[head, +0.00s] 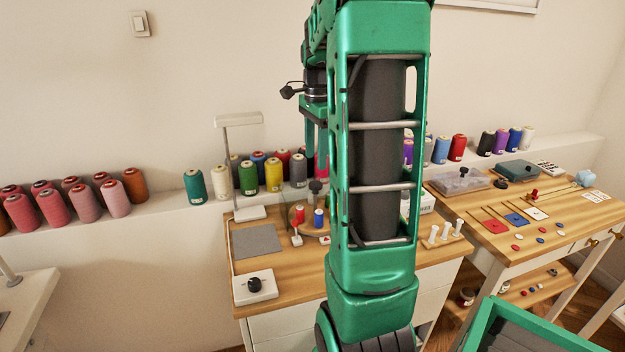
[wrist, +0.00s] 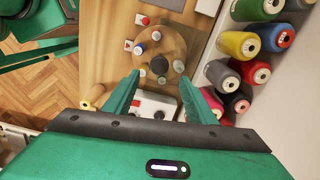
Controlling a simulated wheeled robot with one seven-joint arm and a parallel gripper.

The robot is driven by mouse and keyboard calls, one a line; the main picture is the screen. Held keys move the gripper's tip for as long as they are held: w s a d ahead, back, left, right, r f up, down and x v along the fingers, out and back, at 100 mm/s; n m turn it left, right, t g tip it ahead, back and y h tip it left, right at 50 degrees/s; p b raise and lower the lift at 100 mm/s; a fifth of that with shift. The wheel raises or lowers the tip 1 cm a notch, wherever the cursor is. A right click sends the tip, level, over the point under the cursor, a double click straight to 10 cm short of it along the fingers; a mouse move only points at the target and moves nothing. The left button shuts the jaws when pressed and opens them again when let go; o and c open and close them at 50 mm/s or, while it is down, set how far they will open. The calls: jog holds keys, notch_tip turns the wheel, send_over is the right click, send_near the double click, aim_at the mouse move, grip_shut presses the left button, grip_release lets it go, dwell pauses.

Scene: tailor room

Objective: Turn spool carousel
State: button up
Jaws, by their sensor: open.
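The spool carousel (wrist: 173,43) is a round wooden disc with a dark knob (wrist: 159,65) at its middle and several small spools around it. In the head view the knob (head: 316,187) stands above a red spool (head: 299,215) and a blue spool (head: 319,217), and my arm hides the right side. My gripper (wrist: 158,80) is open and empty, its two green fingers apart on either side of the carousel's near part in the wrist view. The knob lies between and just beyond the fingertips in the picture. I see no contact; the height gap cannot be told.
Large thread spools (wrist: 252,72) line a white ledge close to the right finger's side. A lamp (head: 240,165), a grey mat (head: 256,242) and a white box with a black knob (head: 254,286) stand left of the carousel. A second table (head: 520,240) holds sewing items at the right.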

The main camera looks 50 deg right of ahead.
aim_at(314, 183)
notch_tip(314, 183, down, 8)
jog(key=shift+f, duration=0.1)
jog(key=shift+c, duration=0.6)
grip_shut()
jog(key=shift+w+a, duration=0.1)
jog(key=shift+a, duration=0.1)
